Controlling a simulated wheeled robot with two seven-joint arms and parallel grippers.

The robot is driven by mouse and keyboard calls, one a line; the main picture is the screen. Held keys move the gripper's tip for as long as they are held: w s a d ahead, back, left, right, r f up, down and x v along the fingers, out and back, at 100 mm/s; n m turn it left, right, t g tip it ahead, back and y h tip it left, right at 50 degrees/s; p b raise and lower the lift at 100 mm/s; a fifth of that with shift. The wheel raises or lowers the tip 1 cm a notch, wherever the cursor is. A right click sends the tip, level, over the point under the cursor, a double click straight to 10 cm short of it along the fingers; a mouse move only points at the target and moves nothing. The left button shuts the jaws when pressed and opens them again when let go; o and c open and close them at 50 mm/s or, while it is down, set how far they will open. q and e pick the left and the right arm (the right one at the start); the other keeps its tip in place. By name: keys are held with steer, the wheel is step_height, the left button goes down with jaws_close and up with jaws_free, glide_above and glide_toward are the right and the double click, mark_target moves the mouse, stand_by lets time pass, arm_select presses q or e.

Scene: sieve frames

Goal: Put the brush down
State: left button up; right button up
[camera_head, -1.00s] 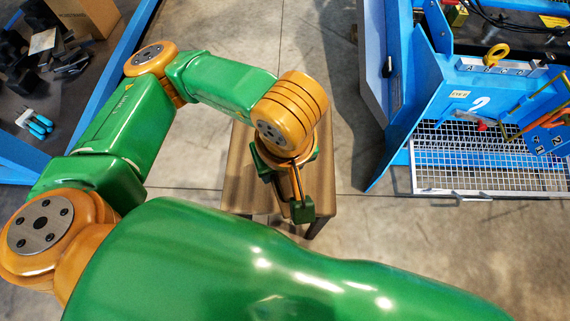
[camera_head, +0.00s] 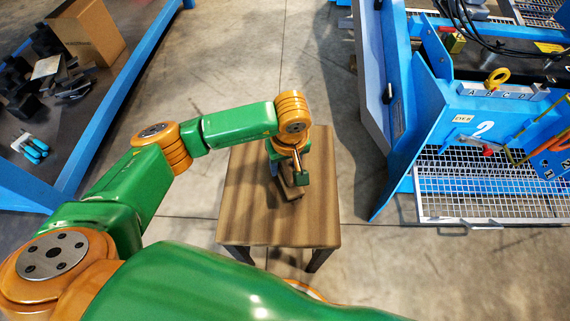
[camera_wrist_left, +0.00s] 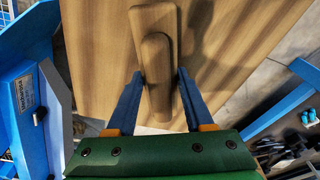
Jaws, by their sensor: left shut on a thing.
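The brush (camera_wrist_left: 157,85) is a wooden piece with a rounded handle, seen between the two blue fingers of my left gripper (camera_wrist_left: 158,78) in the left wrist view. The fingers are shut on it. In the head view my left gripper (camera_head: 283,172) is over the wooden stool (camera_head: 250,225), and the brush (camera_head: 292,188) shows partly beneath the wrist. I cannot tell whether the brush touches the stool top. My right gripper is out of view.
The stool top is bare around the gripper, with most free room toward its front. A blue workstation with a metal grate (camera_head: 470,180) stands to the right.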

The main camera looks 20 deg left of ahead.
mark_target(288, 169)
arm_select(q)
steer(key=o, duration=1.2)
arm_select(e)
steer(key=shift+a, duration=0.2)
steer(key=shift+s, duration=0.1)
arm_select(q)
steer(key=shift+r, duration=0.15)
step_height(288, 169, up, 12)
steer(key=s+d+p, duration=0.1)
steer(key=p, duration=0.1)
steer(key=shift+s, duration=0.3)
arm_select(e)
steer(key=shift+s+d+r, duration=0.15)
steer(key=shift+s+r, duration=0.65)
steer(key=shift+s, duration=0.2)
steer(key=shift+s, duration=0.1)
